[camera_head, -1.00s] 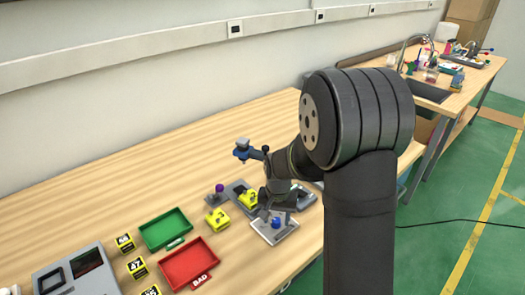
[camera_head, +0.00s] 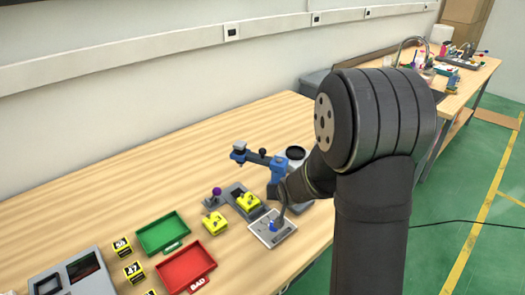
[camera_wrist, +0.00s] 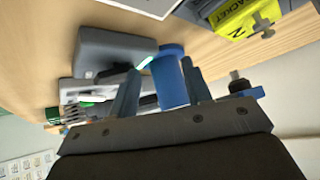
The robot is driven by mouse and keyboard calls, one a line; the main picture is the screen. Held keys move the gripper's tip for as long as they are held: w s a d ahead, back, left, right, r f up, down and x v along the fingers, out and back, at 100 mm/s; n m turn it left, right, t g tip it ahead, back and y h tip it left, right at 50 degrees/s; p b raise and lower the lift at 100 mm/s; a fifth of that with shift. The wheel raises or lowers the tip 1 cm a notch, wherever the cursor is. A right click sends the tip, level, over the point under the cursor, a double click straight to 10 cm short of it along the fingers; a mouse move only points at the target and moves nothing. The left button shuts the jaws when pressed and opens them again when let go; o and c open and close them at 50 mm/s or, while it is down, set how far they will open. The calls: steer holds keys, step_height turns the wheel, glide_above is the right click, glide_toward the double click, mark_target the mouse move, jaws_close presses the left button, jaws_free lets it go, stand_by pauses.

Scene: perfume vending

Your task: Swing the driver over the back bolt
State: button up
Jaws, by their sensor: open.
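The driver (camera_head: 278,170) is a blue upright body at the right end of a dark swing arm (camera_head: 258,158). In the wrist view the blue cylinder of the driver (camera_wrist: 170,80) stands between my gripper's fingers (camera_wrist: 160,66). My gripper (camera_head: 279,190) is open, around or just beside the driver; firm contact does not show. A yellow bracket (camera_head: 248,202) sits in a grey fixture (camera_head: 236,190) left of the driver. The wrist view shows the bracket (camera_wrist: 240,22) with a bolt head (camera_wrist: 263,26) on it. I cannot tell which bolt is the back one.
A second yellow bracket (camera_head: 214,221) lies left of the fixture, near a purple knob (camera_head: 216,191). A grey plate with a blue knob (camera_head: 272,227) is in front. Green (camera_head: 163,233) and red (camera_head: 187,266) trays stand at the left.

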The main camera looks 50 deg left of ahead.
mark_target(264, 152)
steer(key=shift+w+a+r+n+t+y, duration=0.1)
steer(key=shift+r+n+t+y, duration=0.35)
steer(key=shift+y, duration=0.55)
steer(key=s+d+r+n+t+y, duration=0.1)
steer(key=s+d+r+n+y, duration=0.2)
steer(key=r+y, duration=0.5)
steer(key=shift+t, duration=0.25)
steer(key=x, duration=1.1)
steer(key=f+x, duration=0.1)
steer(key=x, duration=0.5)
steer(key=shift+a, duration=0.25)
steer(key=shift+r, duration=0.1)
jaws_close()
